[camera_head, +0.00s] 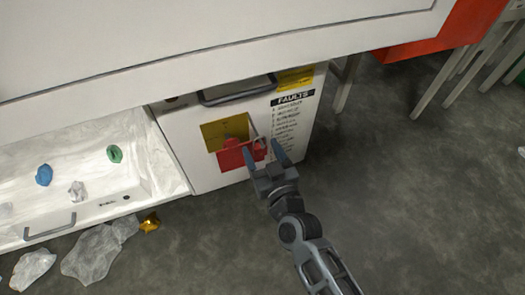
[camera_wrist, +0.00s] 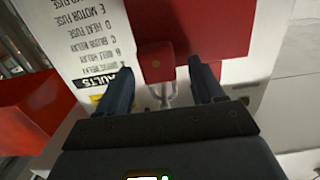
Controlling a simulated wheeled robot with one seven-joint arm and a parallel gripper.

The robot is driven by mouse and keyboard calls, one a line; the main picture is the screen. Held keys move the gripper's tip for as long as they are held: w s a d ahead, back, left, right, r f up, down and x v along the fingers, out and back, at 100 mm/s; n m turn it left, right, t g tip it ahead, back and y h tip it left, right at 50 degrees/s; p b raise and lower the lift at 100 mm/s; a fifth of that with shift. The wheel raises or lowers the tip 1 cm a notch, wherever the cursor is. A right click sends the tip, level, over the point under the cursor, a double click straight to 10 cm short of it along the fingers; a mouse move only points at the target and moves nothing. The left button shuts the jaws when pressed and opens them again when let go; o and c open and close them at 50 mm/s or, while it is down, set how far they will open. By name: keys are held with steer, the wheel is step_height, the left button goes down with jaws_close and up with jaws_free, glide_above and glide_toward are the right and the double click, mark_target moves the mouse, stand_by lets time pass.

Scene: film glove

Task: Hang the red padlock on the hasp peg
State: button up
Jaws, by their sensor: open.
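I cannot make out the hasp peg, nor whether the shackle is around anything.
A FAULTS list (camera_head: 293,99) is on the cabinet face, right of the padlock. A grey handle (camera_head: 238,92) sticks out above. A white tray or drawer (camera_head: 110,185) with crumpled scraps is at left. Open dark floor (camera_head: 420,200) lies to the right.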

steer(key=p+v, duration=0.1)
steer(key=v, duration=0.6)
steer(key=shift+s, duration=0.4)
steer(key=shift+d, duration=0.1)
steer(key=s+d+r+m+h, duration=0.1)
steer(key=s+d+h, duration=0.1)
steer(key=s+d, duration=0.5)
steer(key=s+d+r+m+h, duration=0.15)
steer(key=s+d, duration=0.35)
steer(key=s, duration=0.5)
steer(key=s+d+r+m+g+h, duration=0.1)
steer(key=s+d+r, duration=0.2)
steer(key=s+r, duration=0.45)
steer(key=s+d+r+m+g+h, duration=0.1)
steer(key=s+d+r+h, duration=0.15)
steer(key=s+r, duration=0.5)
step_height(320, 180, up, 29)
steer(key=y+p, duration=0.1)
steer(key=p, duration=3)
steer(key=shift+d+r, duration=0.25)
steer(key=shift+n, duration=0.25)
